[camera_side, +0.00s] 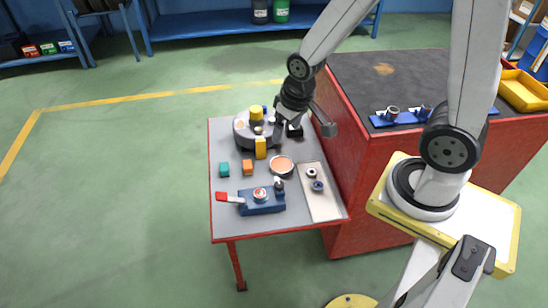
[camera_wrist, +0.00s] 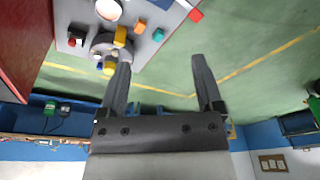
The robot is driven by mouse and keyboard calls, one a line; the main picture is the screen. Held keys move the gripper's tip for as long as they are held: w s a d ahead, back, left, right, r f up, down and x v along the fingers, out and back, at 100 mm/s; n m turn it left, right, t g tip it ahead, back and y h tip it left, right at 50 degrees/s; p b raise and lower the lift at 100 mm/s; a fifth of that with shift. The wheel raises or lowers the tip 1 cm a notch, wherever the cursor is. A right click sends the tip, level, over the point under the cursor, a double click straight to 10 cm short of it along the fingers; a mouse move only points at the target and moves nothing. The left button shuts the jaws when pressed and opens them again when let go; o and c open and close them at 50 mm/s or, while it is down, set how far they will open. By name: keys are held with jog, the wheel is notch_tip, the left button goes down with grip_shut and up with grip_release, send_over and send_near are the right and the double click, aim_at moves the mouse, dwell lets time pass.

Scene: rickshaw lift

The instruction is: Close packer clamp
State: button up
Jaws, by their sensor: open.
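The packer clamp is a blue block (camera_side: 262,202) with a round reddish top and a lever with a red handle (camera_side: 228,197). It sits at the front of the grey table, the lever reaching out left and lying about level. In the wrist view only its red handle (camera_wrist: 196,15) shows clearly, at the top edge. My gripper (camera_side: 318,120) is above the back right of the table, well away from the clamp. In the wrist view my gripper (camera_wrist: 160,64) has its fingers wide apart with nothing between them.
A round grey fixture with yellow parts (camera_side: 241,137) stands at the back of the table, near my gripper. A red cabinet (camera_side: 345,180) borders the right side.

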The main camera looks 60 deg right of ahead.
jog(key=w+d+f+m+g, duration=0.1)
jog(key=w+d+f+m, duration=0.15)
jog(key=f, duration=0.35)
jog(key=w+d+f+m, duration=0.2)
jog(key=w+f, duration=0.2)
jog(key=f, duration=0.1)
jog(key=m+g, duration=0.1)
jog(key=m, duration=0.2)
send_over(279, 184)
notch_tip(279, 184, down, 13)
jog(key=shift+f, duration=0.4)
jog(key=shift+f, duration=0.1)
jog(key=shift+f, duration=3.8)
grip_shut()
